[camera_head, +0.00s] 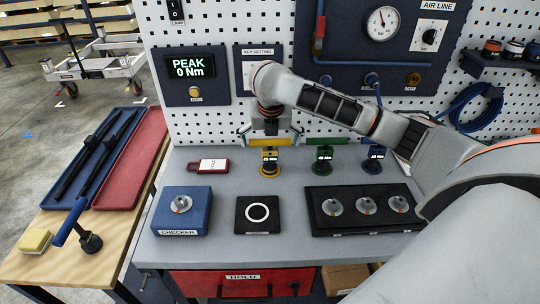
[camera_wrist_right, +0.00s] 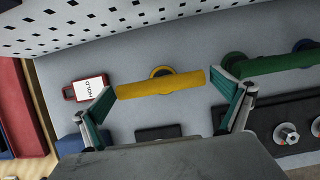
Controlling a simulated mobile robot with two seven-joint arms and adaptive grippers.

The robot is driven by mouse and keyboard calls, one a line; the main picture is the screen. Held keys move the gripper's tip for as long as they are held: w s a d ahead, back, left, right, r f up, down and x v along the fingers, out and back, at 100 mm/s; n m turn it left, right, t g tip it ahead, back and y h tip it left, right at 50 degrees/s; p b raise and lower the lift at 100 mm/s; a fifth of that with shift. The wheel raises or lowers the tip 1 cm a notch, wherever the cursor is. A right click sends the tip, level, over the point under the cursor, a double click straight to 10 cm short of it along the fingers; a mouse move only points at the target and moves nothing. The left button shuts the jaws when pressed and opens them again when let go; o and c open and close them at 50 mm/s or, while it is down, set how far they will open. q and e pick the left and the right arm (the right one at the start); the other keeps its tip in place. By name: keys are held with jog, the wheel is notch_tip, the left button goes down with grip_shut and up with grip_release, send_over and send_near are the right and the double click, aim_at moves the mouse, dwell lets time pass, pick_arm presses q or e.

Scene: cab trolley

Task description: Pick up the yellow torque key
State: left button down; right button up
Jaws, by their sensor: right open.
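The yellow torque key (camera_head: 269,163) stands upright on the grey bench, its T-handle on top and a small display on its front. My right gripper (camera_head: 270,131) is open just above the handle, one finger near each end. In the right wrist view the yellow handle (camera_wrist_right: 160,83) lies across the gap between the open fingertips (camera_wrist_right: 168,98), with nothing gripped. A green key (camera_head: 322,160) and a blue key (camera_head: 373,160) stand to the right of it. My left gripper is not in view.
A red HOLD tag (camera_head: 207,166) lies left of the yellow key. In front are the blue checker box (camera_head: 169,222), a black pad with a white ring (camera_head: 243,228) and a black socket tray (camera_head: 325,229). A perforated panel (camera_head: 225,118) rises behind.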

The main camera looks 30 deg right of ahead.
jog(key=c, duration=1.8)
jog(key=shift+w, duration=0.1)
